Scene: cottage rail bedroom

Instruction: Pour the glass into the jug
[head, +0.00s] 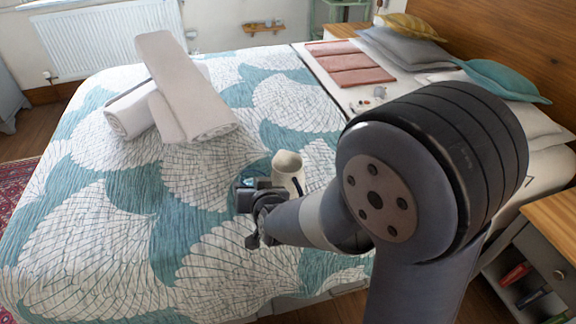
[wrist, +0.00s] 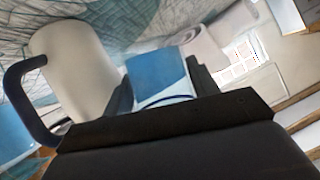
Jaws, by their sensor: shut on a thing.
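The jug (head: 288,168) is cream and stands upright on the bed, just beyond and to the right of my gripper (head: 257,188). In the wrist view the jug (wrist: 75,70) is at the left, with a dark blue handle on its left side. My gripper (wrist: 162,88) is shut on the glass (wrist: 160,78), which looks blue with a pale band low down. In the head view only a small bluish part of the glass (head: 243,182) shows by the jaws. The glass is beside the jug; whether they touch, and the glass's exact tilt, I cannot tell.
The bed has a teal and white patterned quilt (head: 200,250). Rolled white towels (head: 180,110) lie at the back left. Folded pink cloths (head: 348,62) and pillows (head: 400,45) lie toward the headboard. The quilt at the front left is clear.

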